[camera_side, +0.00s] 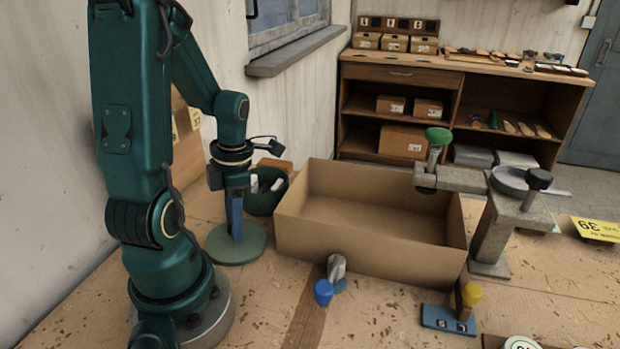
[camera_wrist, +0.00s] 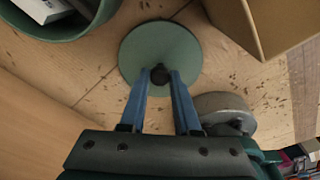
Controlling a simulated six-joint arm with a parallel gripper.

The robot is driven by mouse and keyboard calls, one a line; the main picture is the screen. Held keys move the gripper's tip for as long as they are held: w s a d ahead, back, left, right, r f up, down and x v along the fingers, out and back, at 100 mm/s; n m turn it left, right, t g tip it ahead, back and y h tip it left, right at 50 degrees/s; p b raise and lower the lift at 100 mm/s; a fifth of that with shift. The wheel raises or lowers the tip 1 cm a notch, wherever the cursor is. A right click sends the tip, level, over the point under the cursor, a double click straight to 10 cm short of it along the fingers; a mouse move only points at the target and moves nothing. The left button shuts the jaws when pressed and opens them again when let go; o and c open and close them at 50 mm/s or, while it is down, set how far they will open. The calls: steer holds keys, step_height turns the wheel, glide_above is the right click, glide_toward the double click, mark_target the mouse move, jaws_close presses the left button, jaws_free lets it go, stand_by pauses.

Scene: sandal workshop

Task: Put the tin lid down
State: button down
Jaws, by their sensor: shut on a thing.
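In the wrist view the lid (camera_wrist: 160,40) lies beyond the fingers, and my gripper (camera_wrist: 160,74) has one fingertip on each side of the knob.
A dark green round tub (camera_side: 262,204) with white pieces stands just behind the lid. A large open cardboard box (camera_side: 350,250) is close on the right. A blue-capped tool (camera_side: 324,292) lies in front of the box. The bench (camera_side: 265,300) is clear in front of the lid.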

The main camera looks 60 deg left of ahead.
steer(key=shift+f, duration=0.15)
steer(key=c, duration=0.6)
jaws_free()
